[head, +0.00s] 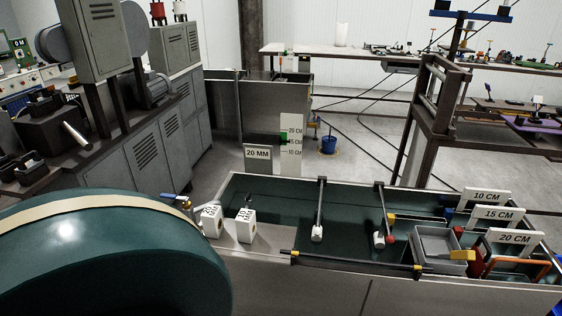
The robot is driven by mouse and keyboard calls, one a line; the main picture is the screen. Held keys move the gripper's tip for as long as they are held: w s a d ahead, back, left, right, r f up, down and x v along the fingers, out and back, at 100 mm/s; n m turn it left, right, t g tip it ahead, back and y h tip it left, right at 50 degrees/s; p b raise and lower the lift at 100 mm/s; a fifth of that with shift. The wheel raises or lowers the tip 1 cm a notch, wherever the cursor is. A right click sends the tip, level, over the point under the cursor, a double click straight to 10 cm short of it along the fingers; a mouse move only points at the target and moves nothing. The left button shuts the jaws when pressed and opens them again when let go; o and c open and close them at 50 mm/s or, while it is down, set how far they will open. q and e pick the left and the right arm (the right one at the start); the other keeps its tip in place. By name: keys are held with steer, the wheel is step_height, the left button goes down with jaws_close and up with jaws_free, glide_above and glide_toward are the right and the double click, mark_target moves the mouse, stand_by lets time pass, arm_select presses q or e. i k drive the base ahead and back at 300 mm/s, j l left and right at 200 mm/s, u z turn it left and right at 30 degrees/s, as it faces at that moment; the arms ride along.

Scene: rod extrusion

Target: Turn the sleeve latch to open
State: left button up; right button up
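I cannot make out for sure which part is the sleeve latch. A large dark green rounded housing (110,255) with a tan band fills the lower left and may hide parts behind it. A small blue and brass-coloured fitting (178,201) shows at its upper right edge; I cannot tell whether it is the latch or how it is turned. Neither of my grippers is in view.
A long trough bench (270,216) holds two white labelled blocks (246,226), dark rods and a grey tray (437,250). Signs for 10, 15 and 20 CM (515,236) stand at its right. Grey cabinets (160,140) stand left; open floor (345,165) lies behind.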

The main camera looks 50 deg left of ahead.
mark_target(248, 198)
steer(key=j+z, duration=0.2)
steer(key=j, duration=0.15)
steer(key=k+j+z, duration=0.2)
steer(key=j+z, duration=0.2)
steer(key=j, duration=0.25)
steer(key=k+j+z, duration=0.1)
steer(key=j, duration=0.2)
steer(key=k+j+z, duration=0.15)
steer(key=j, duration=0.2)
steer(key=k+j+z, duration=0.1)
steer(key=k+j, duration=0.3)
steer(key=j, duration=0.15)
steer(key=k+j, duration=0.2)
steer(key=j, duration=0.15)
steer(key=k+j+z, duration=0.1)
steer(key=j, duration=0.2)
steer(key=k, duration=0.05)
